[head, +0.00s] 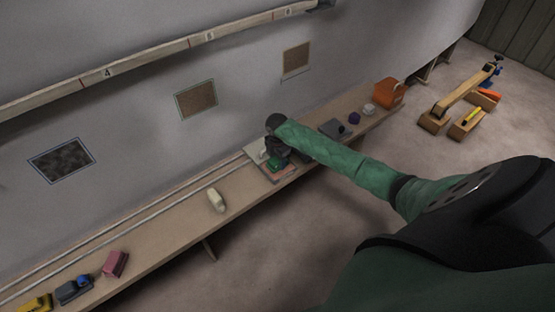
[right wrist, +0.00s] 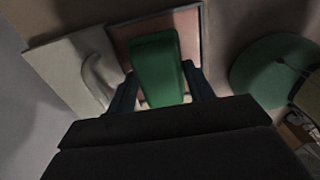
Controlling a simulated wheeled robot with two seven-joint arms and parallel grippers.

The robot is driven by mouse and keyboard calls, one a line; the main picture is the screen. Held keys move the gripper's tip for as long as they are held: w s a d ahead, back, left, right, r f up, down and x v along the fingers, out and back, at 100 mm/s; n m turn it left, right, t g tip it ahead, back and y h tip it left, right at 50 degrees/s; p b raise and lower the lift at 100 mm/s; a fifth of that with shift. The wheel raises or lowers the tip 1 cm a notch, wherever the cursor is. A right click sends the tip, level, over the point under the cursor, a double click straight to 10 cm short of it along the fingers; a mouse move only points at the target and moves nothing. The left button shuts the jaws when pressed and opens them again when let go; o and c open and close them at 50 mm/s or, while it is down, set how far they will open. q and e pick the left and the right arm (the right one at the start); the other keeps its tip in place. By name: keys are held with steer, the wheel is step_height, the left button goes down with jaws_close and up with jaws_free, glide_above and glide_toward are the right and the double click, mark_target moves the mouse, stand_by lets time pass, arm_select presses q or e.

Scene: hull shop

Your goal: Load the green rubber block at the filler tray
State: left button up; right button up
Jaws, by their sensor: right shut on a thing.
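The green rubber block (right wrist: 158,66) is between the fingers of my right gripper (right wrist: 162,92) in the right wrist view, and the gripper is shut on it. In the head view my right gripper (head: 277,158) is at the bench, with a little of the green block (head: 275,164) showing below it. A thin-rimmed tray with a pinkish floor (right wrist: 196,28) lies directly beneath the block; it also shows in the head view (head: 287,174). Whether the block touches the tray floor I cannot tell. My left gripper is out of view.
A pale board (right wrist: 70,70) adjoins the tray. The curved hull wall (head: 130,120) rises behind. Bench between cream and pink blocks is clear.

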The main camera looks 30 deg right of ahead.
steer(key=shift+f, duration=0.35)
stand_by(0.4)
steer(key=shift+f, duration=0.1)
stand_by(2.0)
